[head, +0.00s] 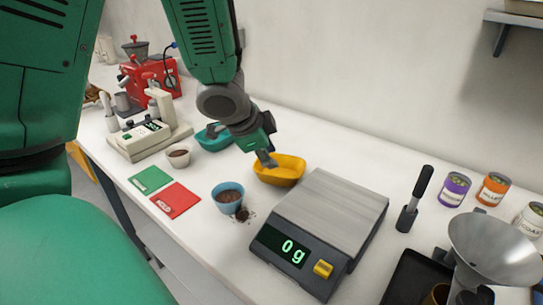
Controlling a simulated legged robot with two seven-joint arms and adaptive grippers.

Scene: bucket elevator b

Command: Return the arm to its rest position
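My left arm, green and grey, comes in from the upper left, and its gripper (267,158) points down over the counter. The gripper's tip overlaps the rear left rim of a yellow-orange bowl (280,178); I cannot tell whether it touches it. The fingers show nearly edge-on, so I cannot tell how far apart they are. No held object shows. A teal bowl (211,139) stands to the left of the gripper, partly behind it. My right gripper is not in view.
A scale (323,216) reading 0 g stands right of centre. A blue bowl (228,196) of dark grounds has a small spill beside it. Green (150,180) and red (175,200) cards, a small white bowl (177,155), a red grinder (150,75) and a metal funnel (492,247) also stand around.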

